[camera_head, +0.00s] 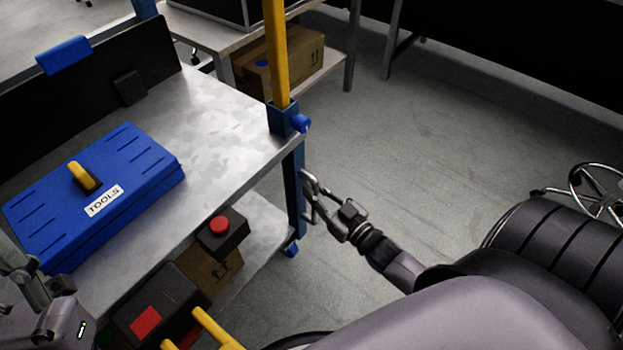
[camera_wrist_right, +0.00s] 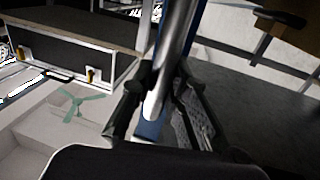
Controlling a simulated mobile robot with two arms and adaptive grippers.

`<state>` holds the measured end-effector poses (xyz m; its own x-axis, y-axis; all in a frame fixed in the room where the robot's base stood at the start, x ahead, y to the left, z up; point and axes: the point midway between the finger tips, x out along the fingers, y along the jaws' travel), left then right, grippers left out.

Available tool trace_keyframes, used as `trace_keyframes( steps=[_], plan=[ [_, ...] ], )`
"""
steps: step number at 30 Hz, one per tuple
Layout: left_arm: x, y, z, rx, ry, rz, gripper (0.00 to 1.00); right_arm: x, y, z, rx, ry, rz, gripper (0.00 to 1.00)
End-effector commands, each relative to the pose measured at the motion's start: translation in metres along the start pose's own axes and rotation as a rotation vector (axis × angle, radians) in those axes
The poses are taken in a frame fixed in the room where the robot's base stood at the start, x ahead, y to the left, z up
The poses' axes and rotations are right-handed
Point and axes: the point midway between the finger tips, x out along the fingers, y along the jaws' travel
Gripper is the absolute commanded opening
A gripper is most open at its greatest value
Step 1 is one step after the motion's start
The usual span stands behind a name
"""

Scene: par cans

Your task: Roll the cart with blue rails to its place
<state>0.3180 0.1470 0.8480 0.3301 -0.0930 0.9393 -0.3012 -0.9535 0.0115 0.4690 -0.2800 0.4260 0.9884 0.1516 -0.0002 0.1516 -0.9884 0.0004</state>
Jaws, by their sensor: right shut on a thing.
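The cart (camera_head: 215,130) has a bare metal top, a lower shelf and blue corner posts (camera_head: 293,185); a yellow upright rises from the near right corner. My right gripper (camera_head: 313,192) is beside that corner's blue post, shut on a silver bar at the cart's side. In the right wrist view the silver bar (camera_wrist_right: 172,65) runs between the fingers (camera_wrist_right: 158,100), with blue behind it. My left gripper (camera_head: 30,275) shows partly at the lower left, near the blue toolbox; its fingertips are unclear.
A blue toolbox (camera_head: 95,190) with a yellow handle lies on the cart top. Behind stands another table with a cardboard box (camera_head: 285,62) on its lower shelf. A dark chair (camera_head: 560,240) is at the right. The grey floor (camera_head: 430,130) between is clear.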

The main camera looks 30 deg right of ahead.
Motion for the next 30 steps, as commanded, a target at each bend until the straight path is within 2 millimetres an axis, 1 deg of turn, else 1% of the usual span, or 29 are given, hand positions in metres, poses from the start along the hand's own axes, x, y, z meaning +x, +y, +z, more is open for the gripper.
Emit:
trace_keyframes(
  steps=[9, 10, 19, 27, 30],
  plan=[
    [-0.0002, 0.0, 0.0013, 0.001, -0.006, 0.0, 0.48, -0.0012, -0.0003, 0.0015, 0.0, -0.002, 0.0, 0.0],
    [-0.0002, 0.0, 0.0012, 0.001, -0.006, 0.0, 0.48, -0.0012, -0.0002, 0.0015, 0.0, -0.002, 0.0, 0.16],
    [-0.0001, -0.0001, 0.0011, 0.001, -0.006, 0.001, 0.48, -0.0006, -0.0001, 0.0008, 0.0, -0.001, 0.0, 0.36],
    [-0.0002, 0.0001, 0.0009, 0.0, -0.005, 0.0, 0.48, -0.0005, 0.0, 0.0004, 0.0, 0.0, 0.0, 0.36],
    [-0.0003, 0.0002, 0.0009, -0.001, -0.005, 0.0, 0.48, -0.0047, -0.0001, 0.0009, 0.001, -0.002, 0.0, 0.36]
  ],
)
